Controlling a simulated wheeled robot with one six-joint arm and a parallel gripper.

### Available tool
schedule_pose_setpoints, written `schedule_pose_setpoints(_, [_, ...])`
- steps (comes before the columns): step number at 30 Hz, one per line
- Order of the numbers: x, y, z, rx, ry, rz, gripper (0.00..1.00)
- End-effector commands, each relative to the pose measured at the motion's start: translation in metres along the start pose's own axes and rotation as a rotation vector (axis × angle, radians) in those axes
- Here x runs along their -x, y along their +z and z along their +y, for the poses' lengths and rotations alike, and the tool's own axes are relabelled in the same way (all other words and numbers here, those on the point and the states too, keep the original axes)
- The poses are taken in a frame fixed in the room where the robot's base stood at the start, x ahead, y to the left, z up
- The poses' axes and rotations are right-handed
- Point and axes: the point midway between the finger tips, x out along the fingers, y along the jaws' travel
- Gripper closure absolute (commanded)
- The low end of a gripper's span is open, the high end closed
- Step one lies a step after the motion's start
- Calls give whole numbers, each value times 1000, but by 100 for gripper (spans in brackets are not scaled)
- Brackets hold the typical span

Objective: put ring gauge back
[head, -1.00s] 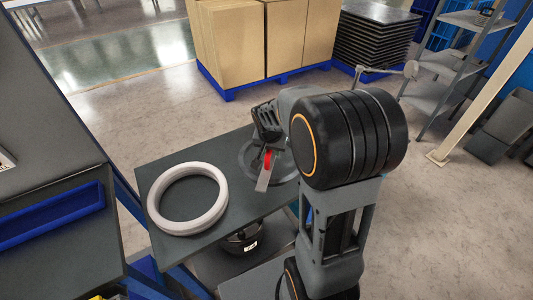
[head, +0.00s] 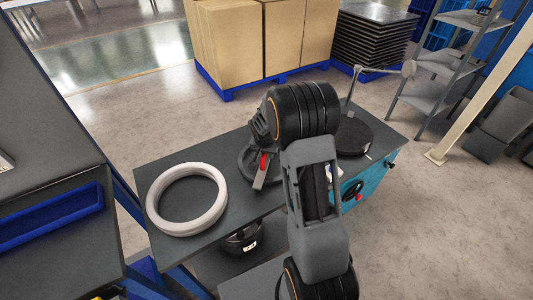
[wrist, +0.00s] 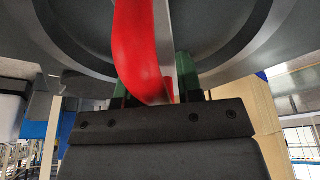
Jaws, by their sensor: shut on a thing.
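A grey ring gauge (head: 244,166) with a red grip and a flat metal strip is at my gripper (head: 263,158), above the middle of the dark table. In the wrist view my gripper (wrist: 160,88) is shut around the red and metal part, and the grey ring (wrist: 222,38) spreads behind it. The arm hides part of the ring in the head view. I cannot tell whether the ring touches the table. A larger white ring (head: 187,199) lies flat on the left part of the dark table (head: 240,205).
A round black plate (head: 354,137) with an upright post stands at the table's right end, above a teal cabinet (head: 375,183). A blue tray (head: 50,216) lies on the left bench. A black round object (head: 241,241) sits on the lower shelf. Boxes stand behind.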

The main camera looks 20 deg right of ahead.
Motion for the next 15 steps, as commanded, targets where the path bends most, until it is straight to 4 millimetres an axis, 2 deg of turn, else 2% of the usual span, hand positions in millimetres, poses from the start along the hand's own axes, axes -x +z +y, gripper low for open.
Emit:
schedule_pose_setpoints(14, [-10, 2, 0, 0, -2, 4, 100])
schedule_pose_setpoints(15, [-10, 3, 0, 0, -1, 1, 65])
